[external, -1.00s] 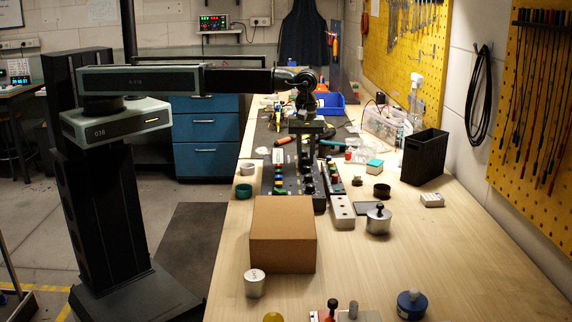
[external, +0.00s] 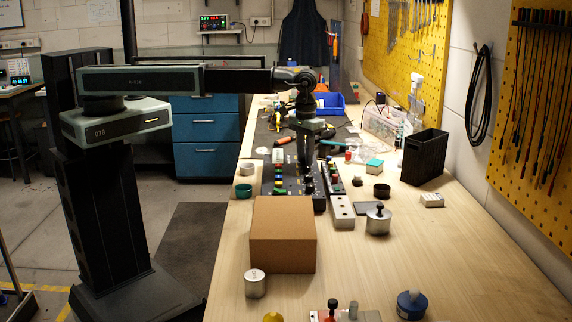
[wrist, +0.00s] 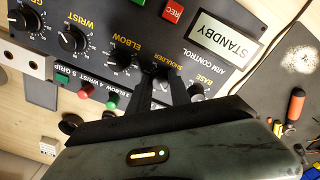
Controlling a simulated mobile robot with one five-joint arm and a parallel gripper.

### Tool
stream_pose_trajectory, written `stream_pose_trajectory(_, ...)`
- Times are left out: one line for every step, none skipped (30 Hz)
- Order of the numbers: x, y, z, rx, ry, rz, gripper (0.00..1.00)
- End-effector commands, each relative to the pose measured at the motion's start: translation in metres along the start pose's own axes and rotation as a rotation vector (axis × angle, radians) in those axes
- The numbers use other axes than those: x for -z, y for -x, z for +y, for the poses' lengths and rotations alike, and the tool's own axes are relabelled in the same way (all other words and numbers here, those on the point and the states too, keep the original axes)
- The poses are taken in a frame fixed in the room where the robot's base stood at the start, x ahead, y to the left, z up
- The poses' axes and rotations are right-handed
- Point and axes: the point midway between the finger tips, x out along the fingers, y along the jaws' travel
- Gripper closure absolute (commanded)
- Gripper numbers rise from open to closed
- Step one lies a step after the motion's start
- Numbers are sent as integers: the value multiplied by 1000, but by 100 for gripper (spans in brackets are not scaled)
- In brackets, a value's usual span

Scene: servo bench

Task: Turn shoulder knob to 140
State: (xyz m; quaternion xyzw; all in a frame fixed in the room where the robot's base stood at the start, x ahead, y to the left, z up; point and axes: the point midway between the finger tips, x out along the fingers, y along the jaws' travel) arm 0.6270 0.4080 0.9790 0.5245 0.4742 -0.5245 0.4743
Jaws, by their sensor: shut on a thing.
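The control panel (wrist: 140,28) is a dark box with a row of black knobs and printed dials, seen turned around in the wrist view. It also shows on the bench in the external view (external: 284,186). My gripper (wrist: 161,78) points down at the knob row, its two dark fingers at the SHOULDER label. It is shut on the shoulder knob (wrist: 161,73), which the fingers mostly hide, so its pointer and setting cannot be read. In the external view my gripper (external: 304,165) is down at the panel.
The elbow knob (wrist: 121,58) and base knob (wrist: 197,89) sit close on either side of the fingers. The wrist knob (wrist: 72,40) is farther left. The display (wrist: 224,40) reads STANDBY. A cardboard box (external: 283,235) stands in front of the panel.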

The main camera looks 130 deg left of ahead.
Motion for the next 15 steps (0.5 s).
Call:
stream_pose_trajectory(0, 0, 0, 0, -40, 0, 100)
stream_pose_trajectory(0, 0, 0, 0, -69, 0, 100)
stream_pose_trajectory(0, 0, 0, 0, -107, 0, 100)
stream_pose_trajectory(0, 0, 0, 0, -135, 0, 100)
stream_pose_trajectory(0, 0, 0, 0, -164, 0, 100)
stream_pose_trajectory(0, 0, 0, 0, -202, 0, 100)
stream_pose_trajectory(0, 0, 0, 0, -230, 0, 100)
stream_pose_trajectory(0, 0, 0, 0, -259, 0, 100)
stream_pose_trajectory(0, 0, 0, 0, -297, 0, 100)
stream_pose_trajectory(0, 0, -1, 0, -325, 0, 100)
stream_pose_trajectory(0, 0, -1, 0, -354, 0, 100)
stream_pose_trajectory(0, 0, -1, 0, -392, 0, 100)
stream_pose_trajectory(0, 0, -1, 0, -420, 0, 100)
stream_pose_trajectory(0, 0, -1, 0, -449, 0, 100)
stream_pose_trajectory(0, 0, -1, 0, -487, 0, 100)
